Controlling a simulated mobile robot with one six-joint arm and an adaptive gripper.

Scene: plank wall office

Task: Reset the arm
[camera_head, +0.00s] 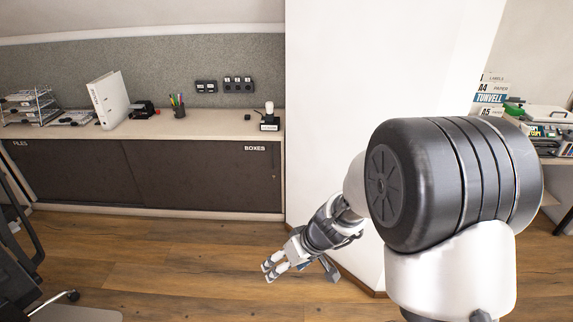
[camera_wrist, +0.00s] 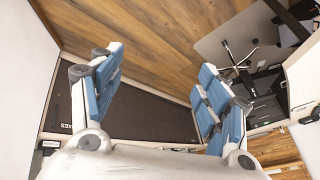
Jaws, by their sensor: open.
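My gripper (camera_head: 273,269) hangs at the end of my arm in the head view, in front of the white wall's lower edge and above the wood floor. In the wrist view my gripper (camera_wrist: 160,95) shows two fingers with blue pads, spread wide apart. Nothing is between them. My arm reaches in from the right of the head view, and its large dark joint hides part of the wall and the desk behind.
A low cabinet (camera_head: 200,180) with dark sliding doors stands at the back left, bearing a white binder (camera_head: 108,100), a pen cup (camera_head: 178,106) and paper trays (camera_head: 30,106). A white wall (camera_head: 325,120) stands close to my arm. An office chair (camera_head: 22,235) is at left. The middle floor is clear.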

